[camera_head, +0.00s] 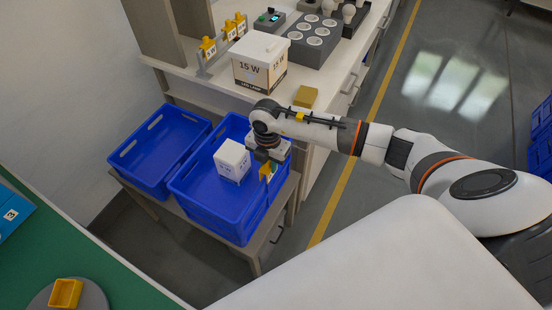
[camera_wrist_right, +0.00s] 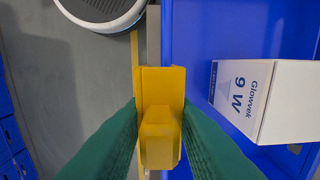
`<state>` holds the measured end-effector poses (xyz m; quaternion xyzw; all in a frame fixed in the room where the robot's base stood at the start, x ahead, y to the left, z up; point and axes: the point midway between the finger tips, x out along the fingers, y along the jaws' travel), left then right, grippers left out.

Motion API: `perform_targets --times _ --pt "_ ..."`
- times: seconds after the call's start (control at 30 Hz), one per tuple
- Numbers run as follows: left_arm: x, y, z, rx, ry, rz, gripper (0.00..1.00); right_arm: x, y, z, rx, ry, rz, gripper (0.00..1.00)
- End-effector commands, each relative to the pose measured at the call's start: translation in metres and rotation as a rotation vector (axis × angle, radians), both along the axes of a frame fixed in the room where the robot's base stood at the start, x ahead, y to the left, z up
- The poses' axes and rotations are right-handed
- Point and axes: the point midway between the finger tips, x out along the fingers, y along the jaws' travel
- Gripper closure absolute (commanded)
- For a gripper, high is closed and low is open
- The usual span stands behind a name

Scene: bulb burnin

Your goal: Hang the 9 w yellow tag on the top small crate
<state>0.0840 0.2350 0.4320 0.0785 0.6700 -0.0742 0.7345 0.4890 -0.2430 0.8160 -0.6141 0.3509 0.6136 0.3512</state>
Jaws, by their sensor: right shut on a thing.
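My right gripper (camera_head: 268,163) is shut on a yellow tag (camera_head: 266,172), at the right rim of the nearer blue crate (camera_head: 212,218). In the right wrist view the tag (camera_wrist_right: 160,110) sits between the green finger pads, over the crate's edge line (camera_wrist_right: 185,40). I cannot tell whether the tag touches or hooks over the rim. A white box (camera_head: 232,160) stands inside this crate; its "9 W" label is readable in the wrist view (camera_wrist_right: 240,95). My left gripper is not in view.
A second blue crate (camera_head: 160,150) stands to the left on the same low stand. Behind, a counter holds a white 15 W box (camera_head: 259,62), several yellow tags on a rack (camera_head: 208,47) and a grey bulb tray (camera_head: 313,40).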

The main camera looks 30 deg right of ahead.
Motion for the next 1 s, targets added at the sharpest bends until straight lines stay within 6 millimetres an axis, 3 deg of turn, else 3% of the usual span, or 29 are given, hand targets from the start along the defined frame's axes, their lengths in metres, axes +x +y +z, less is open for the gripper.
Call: perform_targets --times 0.1,0.6,1.0 --pt "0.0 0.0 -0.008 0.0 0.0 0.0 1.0 0.008 0.005 -0.004 0.0 0.0 0.0 0.97" --pt "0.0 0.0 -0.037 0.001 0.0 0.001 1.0 0.006 0.004 -0.045 0.0 0.001 0.0 0.97" --pt "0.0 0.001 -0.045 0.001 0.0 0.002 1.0 0.006 0.004 -0.056 0.001 0.001 0.0 0.97"
